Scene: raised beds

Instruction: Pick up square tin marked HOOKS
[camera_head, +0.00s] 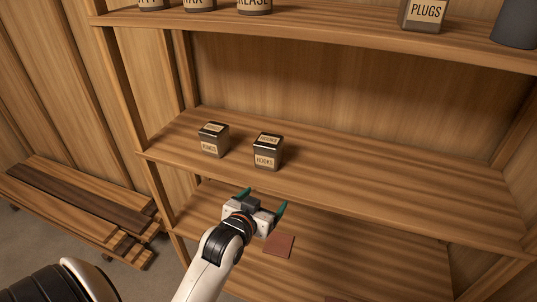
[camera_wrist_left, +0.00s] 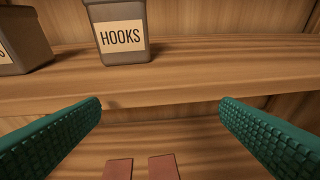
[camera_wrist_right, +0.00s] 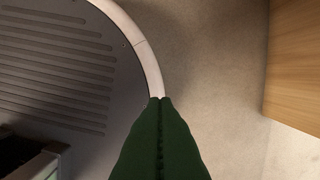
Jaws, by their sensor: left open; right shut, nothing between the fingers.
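The square tin marked HOOKS (camera_head: 267,152) stands upright on the middle shelf, dark with a cream label. It also shows in the left wrist view (camera_wrist_left: 121,34), at the top, left of centre, with its upper part cut off. My left gripper (camera_head: 263,200) is open and empty, in front of the shelf edge and below the tin, apart from it. Its teal fingers (camera_wrist_left: 160,115) are spread wide in the left wrist view. My right gripper (camera_wrist_right: 161,100) is shut and empty in the right wrist view, above the floor beside my base.
A similar tin (camera_head: 213,140) stands left of the HOOKS tin, its label hard to read. The middle shelf (camera_head: 400,190) is clear to the right. A reddish-brown flat piece (camera_head: 280,245) lies on the lower shelf. A tin marked PLUGS (camera_head: 424,14) stands on the top shelf.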

